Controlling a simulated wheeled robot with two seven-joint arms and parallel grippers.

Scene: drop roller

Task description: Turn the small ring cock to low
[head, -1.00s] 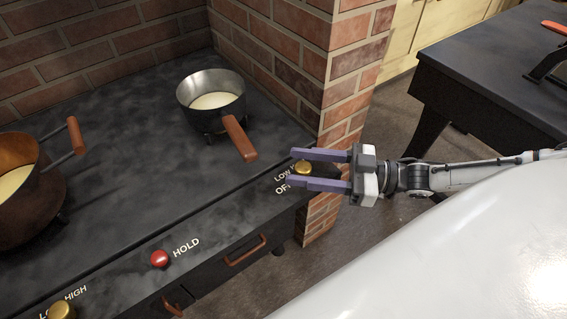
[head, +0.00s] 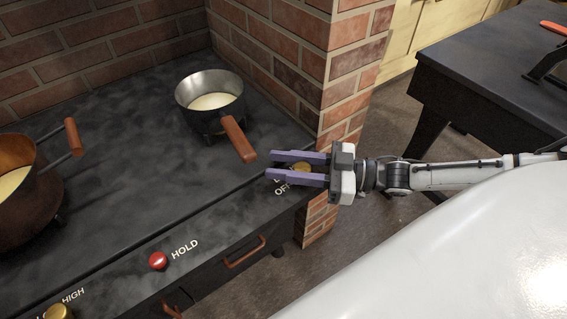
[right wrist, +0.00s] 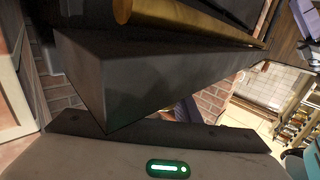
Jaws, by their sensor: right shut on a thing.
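The small ring cock is a brass knob (head: 301,167) on the stove's front panel at the right end, in front of the small pan. My right gripper (head: 271,165) reaches in from the right with its purple fingers shut on the knob, one on either side. The fingers cover part of the LOW and OFF lettering, and I cannot tell which mark the knob points at. In the right wrist view, dark and brass-coloured parts fill the top, too close to make out clearly. My left gripper is not in view.
A small steel pan (head: 211,97) of pale liquid stands behind the knob, its wooden handle (head: 238,139) pointing toward it. A brick pillar (head: 345,90) rises beside the gripper. A red HOLD button (head: 158,260), another brass knob (head: 59,312) and a copper pot (head: 30,205) are left.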

